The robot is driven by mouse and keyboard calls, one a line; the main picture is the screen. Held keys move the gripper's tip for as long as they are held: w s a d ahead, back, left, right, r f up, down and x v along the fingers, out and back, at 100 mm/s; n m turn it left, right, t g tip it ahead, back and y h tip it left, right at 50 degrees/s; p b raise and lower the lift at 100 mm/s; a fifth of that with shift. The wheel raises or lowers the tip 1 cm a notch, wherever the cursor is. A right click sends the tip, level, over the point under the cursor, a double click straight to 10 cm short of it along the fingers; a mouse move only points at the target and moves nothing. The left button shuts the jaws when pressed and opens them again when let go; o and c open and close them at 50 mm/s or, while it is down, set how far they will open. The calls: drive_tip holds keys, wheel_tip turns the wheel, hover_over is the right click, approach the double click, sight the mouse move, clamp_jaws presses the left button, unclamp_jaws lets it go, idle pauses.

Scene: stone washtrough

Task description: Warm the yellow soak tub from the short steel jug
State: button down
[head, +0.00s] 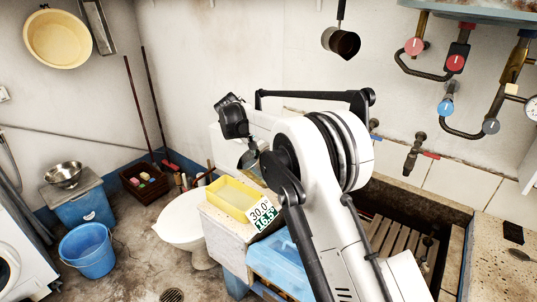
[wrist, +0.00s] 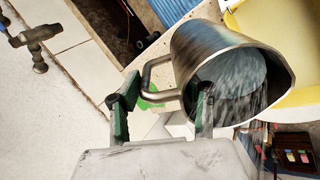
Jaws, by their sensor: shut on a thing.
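The yellow soak tub (head: 232,199) stands on a pale worktop left of my arm, and its yellow side (wrist: 303,97) shows behind the jug's mouth in the wrist view. The short steel jug (wrist: 203,52) is tilted, with greyish water (wrist: 238,85) inside. My gripper (wrist: 165,103) is shut on the jug's looped handle. In the head view the jug (head: 249,159) is a small, partly hidden grey shape above the tub's back edge.
A number card (head: 262,213) at the tub's front right reads 30.0 on top; its lower figure is unclear. A white toilet (head: 183,230) is left, the stone trough (head: 458,215) right. Another pan (head: 342,42) hangs on the wall.

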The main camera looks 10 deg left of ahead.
drive_tip(key=shift+s+a+r+t+h+b, duration=0.2)
drive_tip(key=shift+s+a+t+h+b, duration=0.2)
drive_tip(key=shift+a+t+h+b, duration=0.45)
idle(1.6)
drive_tip(key=shift+s+a+f+t+h+b, duration=0.25)
drive_tip(key=shift+s+a+h+b, duration=0.2)
drive_tip(key=shift+h+b, duration=0.6)
idle(1.9)
drive_tip(key=shift+r+p, duration=0.25)
drive_tip(key=shift+p, duration=0.1)
drive_tip(key=shift+a+p, duration=0.1)
drive_tip(key=shift+p, duration=0.75)
drive_tip(key=shift+r+p, duration=0.1)
drive_tip(key=shift+p, duration=0.25)
